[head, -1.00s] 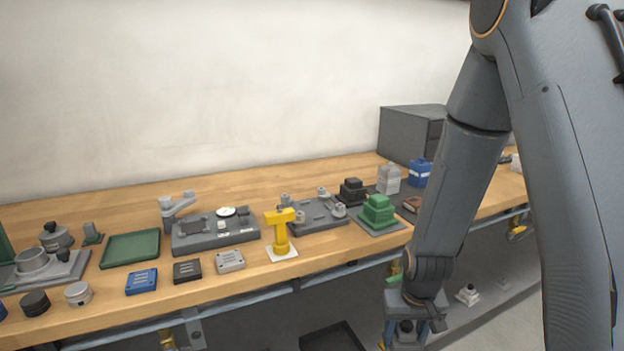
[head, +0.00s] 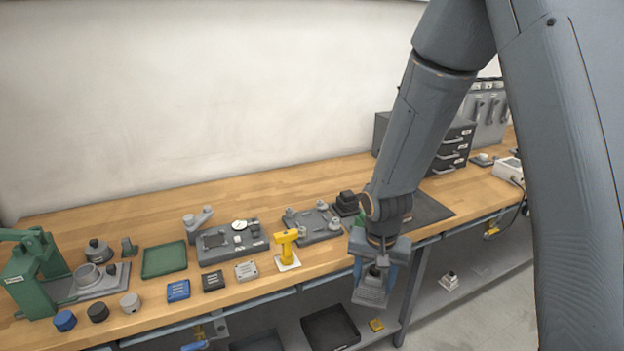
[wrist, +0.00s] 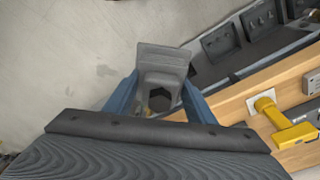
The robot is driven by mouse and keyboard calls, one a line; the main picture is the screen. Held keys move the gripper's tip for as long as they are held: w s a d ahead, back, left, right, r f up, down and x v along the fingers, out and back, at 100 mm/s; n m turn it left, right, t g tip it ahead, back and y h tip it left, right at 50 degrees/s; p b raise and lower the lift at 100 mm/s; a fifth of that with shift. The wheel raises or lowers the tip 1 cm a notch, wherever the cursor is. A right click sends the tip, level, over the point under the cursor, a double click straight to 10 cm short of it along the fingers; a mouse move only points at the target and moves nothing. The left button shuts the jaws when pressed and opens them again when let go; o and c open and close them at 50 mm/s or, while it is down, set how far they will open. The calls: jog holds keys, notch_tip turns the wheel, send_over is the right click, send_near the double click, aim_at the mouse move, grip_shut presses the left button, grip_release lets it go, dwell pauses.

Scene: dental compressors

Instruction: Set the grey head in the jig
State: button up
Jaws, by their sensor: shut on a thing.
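My gripper (head: 376,268) is shut on a grey piece, which I take for the grey head (head: 371,291). It hangs in front of the bench edge, above the lower shelf. In the wrist view the grey head (wrist: 163,62) shows a flat plate and a dark opening between the blue fingers of my gripper (wrist: 162,100). Grey fixtures stand on the bench: one with several small clamp-like posts (head: 317,232), one with a white dial (head: 215,254), and one with a round cup (head: 90,281). I cannot tell which is the jig.
Blue, black and pale slotted blocks (head: 246,270) line the front edge. A green tray (head: 165,260) lies further left. A black bin (head: 330,328) sits below. My arm hides part of the bench.

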jog(key=a+r+m+h, duration=0.1)
jog(key=a+r+m, duration=0.8)
jog(key=a+r, duration=0.5)
jog(key=shift+s+a+g, duration=0.3)
jog(key=shift+s+a, duration=0.15)
jog(key=shift+a, duration=0.25)
jog(key=shift+w+r, duration=0.1)
jog(key=shift+w, duration=0.1)
